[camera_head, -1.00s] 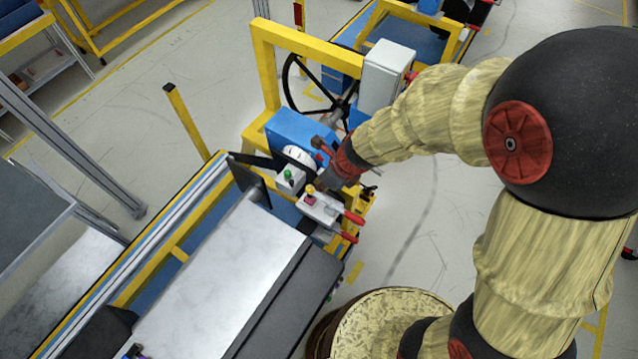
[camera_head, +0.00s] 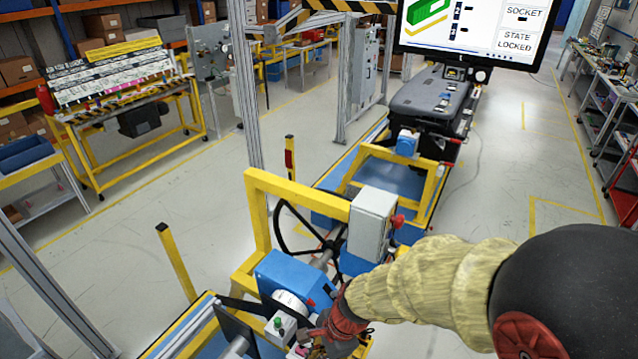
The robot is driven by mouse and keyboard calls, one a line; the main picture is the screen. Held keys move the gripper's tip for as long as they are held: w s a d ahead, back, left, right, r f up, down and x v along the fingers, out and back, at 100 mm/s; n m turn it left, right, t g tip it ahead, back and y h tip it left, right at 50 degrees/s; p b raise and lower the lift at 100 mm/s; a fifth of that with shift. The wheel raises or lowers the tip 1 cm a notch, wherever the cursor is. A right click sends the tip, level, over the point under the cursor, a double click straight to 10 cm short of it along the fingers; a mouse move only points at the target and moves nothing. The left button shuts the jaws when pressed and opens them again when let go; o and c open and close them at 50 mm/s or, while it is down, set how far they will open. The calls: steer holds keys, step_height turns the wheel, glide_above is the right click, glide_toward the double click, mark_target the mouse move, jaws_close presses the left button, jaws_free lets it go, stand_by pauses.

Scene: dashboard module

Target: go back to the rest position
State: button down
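My arm reaches in from the right in the head view, in a pale wrinkled cover with a dark round joint and a red cap. My gripper (camera_head: 318,338) is at the lower middle, close to a small white box with a green button (camera_head: 281,325). Its fingers are small and partly hidden by the red-dark wrist, so I cannot tell whether they are open or shut. No held object can be made out. Beside it are a blue housing (camera_head: 290,275) and a white dial (camera_head: 290,303) on the yellow frame (camera_head: 258,220).
A black steering wheel (camera_head: 283,235) and a grey box (camera_head: 372,222) are just beyond my wrist. A yellow post (camera_head: 176,260) stands at left. A screen (camera_head: 470,30) reading "STATE LOCKED" hangs at the back. Open floor (camera_head: 520,190) lies at right.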

steer(key=s+d+r+n+t+h+b, duration=0.1)
steer(key=s+d+n+b, duration=0.3)
steer(key=d+b, duration=0.6)
steer(key=s+d+r+n+t+h+b, duration=0.2)
steer(key=s+d+n+t+b, duration=0.2)
steer(key=d+n+b, duration=0.5)
steer(key=shift+d+n+h+b, duration=0.3)
steer(key=shift+d+b, duration=0.15)
steer(key=shift+b, duration=0.8)
